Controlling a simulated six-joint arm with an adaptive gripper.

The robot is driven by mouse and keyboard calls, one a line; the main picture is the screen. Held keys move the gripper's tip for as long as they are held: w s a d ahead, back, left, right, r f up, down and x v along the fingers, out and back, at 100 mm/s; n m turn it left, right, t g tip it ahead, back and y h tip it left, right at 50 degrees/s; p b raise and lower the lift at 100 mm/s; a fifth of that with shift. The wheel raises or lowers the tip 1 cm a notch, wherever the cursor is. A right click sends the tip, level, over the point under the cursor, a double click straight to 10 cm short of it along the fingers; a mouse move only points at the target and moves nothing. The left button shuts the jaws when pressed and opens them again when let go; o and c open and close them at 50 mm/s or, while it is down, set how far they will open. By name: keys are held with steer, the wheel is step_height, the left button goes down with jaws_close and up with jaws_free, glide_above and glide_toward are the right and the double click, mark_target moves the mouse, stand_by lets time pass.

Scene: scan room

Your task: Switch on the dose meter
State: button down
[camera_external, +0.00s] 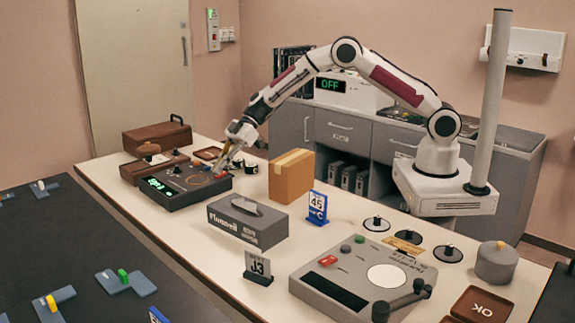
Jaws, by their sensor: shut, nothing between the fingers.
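A dark console (182,198) stands at the far left end of the table, with a lit green display and several small knobs on its top. No label readable here tells me whether it is the dose meter. My gripper (221,172) is shut and empty, pointing down at the right end of this console's top, close to a red part there. I cannot tell whether the fingertips touch it. A white device (345,93) on the back cabinet has a display reading OFF in green.
The table (140,212) also carries a cardboard box (290,178), a grey tissue box (247,224), a blue 45 sign (317,208), a J3 sign (257,269) and a large grey console (340,262). Brown wooden boxes (155,138) stand behind the dark console.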

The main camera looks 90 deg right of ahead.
steer(key=shift+r, duration=0.15)
steer(key=shift+w+a+r, duration=0.1)
steer(key=shift+w+r, duration=0.05)
steer(key=shift+r, duration=0.7)
step_height(320, 180, up, 2)
steer(key=shift+w+a+r, duration=0.1)
steer(key=w+a+r+v, duration=0.1)
steer(key=v, duration=0.8)
steer(key=shift+s+d+r, duration=0.25)
steer(key=shift+r, duration=0.25)
